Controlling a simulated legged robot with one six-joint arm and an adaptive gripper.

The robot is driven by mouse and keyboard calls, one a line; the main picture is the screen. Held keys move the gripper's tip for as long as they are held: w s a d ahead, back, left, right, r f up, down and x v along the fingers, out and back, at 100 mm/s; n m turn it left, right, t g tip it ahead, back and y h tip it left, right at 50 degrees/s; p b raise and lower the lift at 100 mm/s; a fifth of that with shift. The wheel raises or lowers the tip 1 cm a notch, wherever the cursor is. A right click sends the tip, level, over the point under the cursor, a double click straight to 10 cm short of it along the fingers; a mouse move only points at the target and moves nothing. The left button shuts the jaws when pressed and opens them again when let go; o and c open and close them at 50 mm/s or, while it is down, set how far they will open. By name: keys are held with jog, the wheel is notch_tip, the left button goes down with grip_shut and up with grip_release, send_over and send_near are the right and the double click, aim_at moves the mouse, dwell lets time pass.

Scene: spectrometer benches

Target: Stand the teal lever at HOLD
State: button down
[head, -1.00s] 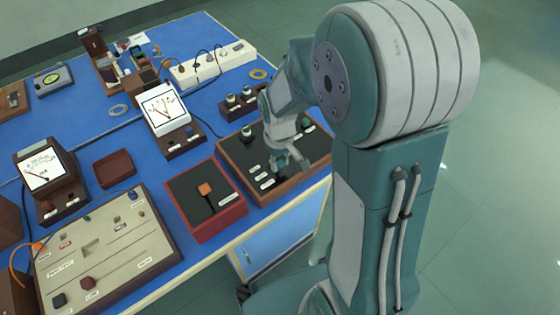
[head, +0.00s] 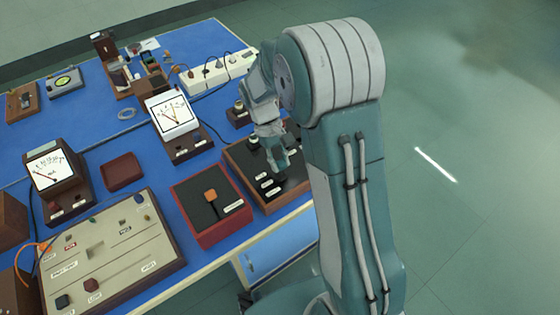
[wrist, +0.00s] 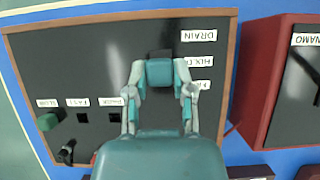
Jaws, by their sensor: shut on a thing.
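The teal lever's block-like end (wrist: 160,72) shows in the wrist view between the fingertips of my gripper (wrist: 160,80), which is shut on it. A dark slot piece shows just beyond it on the black, wood-framed panel (wrist: 90,60). Beside it are three white labels: one reads DRAIN (wrist: 198,35), and the other two are partly covered by a finger, so I cannot make out HOLD for sure. In the head view my gripper (head: 283,168) is down at this panel (head: 240,160), close to its labels, and hides the lever.
A green knob (wrist: 48,121) and a black toggle (wrist: 67,152) sit on the same panel. A red box (head: 213,237) with an orange-topped lever (head: 210,195) stands close on the left. A white-faced meter (head: 173,112) stands behind. The bench's front edge is near.

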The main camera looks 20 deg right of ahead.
jog(key=shift+c, duration=2.4)
grip_release()
jog(key=shift+f, duration=0.1)
jog(key=v, duration=1.2)
